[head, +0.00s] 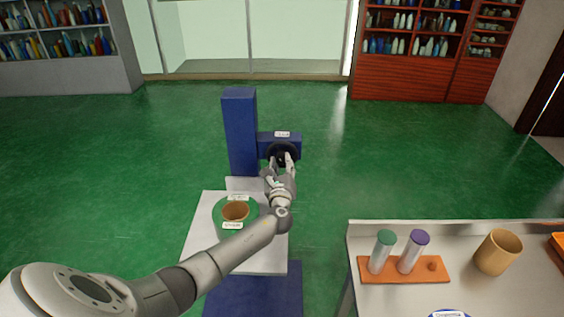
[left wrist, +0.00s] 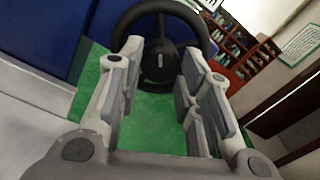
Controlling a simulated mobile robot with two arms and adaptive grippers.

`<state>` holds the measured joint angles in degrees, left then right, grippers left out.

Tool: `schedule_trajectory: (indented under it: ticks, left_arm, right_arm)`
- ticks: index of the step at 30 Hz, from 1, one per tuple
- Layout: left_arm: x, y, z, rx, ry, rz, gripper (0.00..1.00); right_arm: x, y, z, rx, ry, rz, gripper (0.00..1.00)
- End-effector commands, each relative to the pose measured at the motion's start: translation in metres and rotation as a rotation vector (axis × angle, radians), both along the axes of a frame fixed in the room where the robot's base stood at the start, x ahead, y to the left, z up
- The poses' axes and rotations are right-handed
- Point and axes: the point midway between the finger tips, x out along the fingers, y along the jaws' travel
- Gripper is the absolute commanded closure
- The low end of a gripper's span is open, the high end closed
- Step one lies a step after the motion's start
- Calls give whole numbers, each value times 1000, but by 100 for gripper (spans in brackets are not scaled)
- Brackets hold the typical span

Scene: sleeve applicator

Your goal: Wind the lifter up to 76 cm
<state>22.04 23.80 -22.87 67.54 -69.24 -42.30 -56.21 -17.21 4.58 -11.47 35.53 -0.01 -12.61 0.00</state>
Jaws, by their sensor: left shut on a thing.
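The lifter stands on the green floor ahead, with a blue column (head: 240,130), a side box and a pale platform (head: 207,245). A black handwheel (head: 272,148) is on the side box. It also shows in the left wrist view as a thick dark rim (left wrist: 170,9). My left gripper (head: 284,162) is at the wheel, shut on it. In the left wrist view its fingers (left wrist: 158,72) stand on either side of the wheel's dark middle part. The fingers and wrist hide part of the wheel. I cannot read a height. My right gripper is not in view.
A round brown item (head: 235,211) on a green disc with small labels lies on the platform. At the right, a table (head: 378,296) bears an orange rack (head: 435,267) with two capped tubes and a tan cup (head: 497,252). Shelves stand behind. The floor around the column is clear.

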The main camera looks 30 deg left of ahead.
Motion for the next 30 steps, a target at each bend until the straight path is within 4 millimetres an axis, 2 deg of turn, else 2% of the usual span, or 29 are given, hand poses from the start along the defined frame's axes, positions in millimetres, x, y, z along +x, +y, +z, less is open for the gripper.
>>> schedule_trajectory:
  ticks: [30]
  left_arm:
    - [-2, 1, 0, 823, 510, -3, 91]
  right_arm:
    - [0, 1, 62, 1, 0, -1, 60]
